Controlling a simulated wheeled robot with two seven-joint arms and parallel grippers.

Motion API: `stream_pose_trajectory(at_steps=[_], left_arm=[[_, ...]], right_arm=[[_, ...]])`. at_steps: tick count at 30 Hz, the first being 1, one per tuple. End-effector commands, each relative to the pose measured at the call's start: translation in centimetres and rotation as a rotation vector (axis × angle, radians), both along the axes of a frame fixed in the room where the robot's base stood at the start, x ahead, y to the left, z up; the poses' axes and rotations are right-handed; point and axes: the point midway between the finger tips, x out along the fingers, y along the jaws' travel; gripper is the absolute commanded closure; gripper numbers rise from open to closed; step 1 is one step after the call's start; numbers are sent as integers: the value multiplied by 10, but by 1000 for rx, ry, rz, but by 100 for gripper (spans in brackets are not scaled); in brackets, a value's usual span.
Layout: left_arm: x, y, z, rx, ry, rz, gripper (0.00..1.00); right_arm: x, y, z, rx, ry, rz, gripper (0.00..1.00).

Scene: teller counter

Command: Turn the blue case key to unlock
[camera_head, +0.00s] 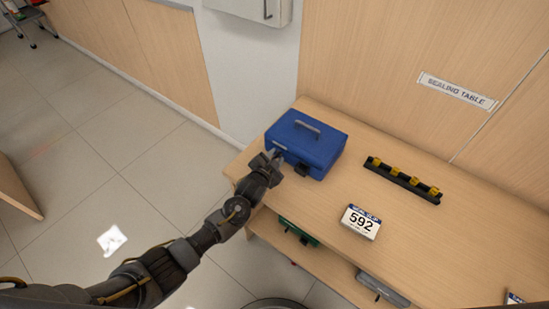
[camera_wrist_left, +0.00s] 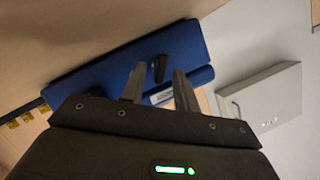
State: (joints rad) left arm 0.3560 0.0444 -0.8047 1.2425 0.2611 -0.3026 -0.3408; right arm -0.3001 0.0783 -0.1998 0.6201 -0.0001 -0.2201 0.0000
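The blue case (camera_head: 312,143) stands closed on the wooden table, with a grey handle on its lid and a dark latch (camera_head: 302,171) on its front. It fills the upper middle of the left wrist view (camera_wrist_left: 110,70). My left gripper (camera_head: 274,156) is at the case's front left side. In the left wrist view its two fingers (camera_wrist_left: 159,85) are apart. A small dark upright piece (camera_wrist_left: 158,68) shows between and beyond them; I cannot tell if it is the key or the latch. No contact is clear. My right gripper is out of view.
A black rack with yellow pieces (camera_head: 402,180) lies right of the case, and a white "592" card (camera_head: 361,222) stands nearer the table's front. A shelf below holds a green item (camera_head: 298,232) and a grey item (camera_head: 383,289). A wall box (camera_head: 250,8) hangs behind.

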Motion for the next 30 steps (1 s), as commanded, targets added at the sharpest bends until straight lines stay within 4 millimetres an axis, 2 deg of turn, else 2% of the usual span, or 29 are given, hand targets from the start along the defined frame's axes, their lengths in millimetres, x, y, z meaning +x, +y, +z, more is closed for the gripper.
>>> stream_pose_trajectory(at_steps=[11, 14, 24, 30], left_arm=[[-5, 2, 0, 1, 3, 0, 69], [-15, 7, 3, 0, 1, 0, 69], [-68, 28, 22, 0, 2, -1, 69], [-88, 37, 30, 0, 2, 0, 69]], right_arm=[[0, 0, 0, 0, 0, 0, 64], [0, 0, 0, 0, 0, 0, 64], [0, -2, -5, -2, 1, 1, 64], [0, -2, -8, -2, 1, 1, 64]])
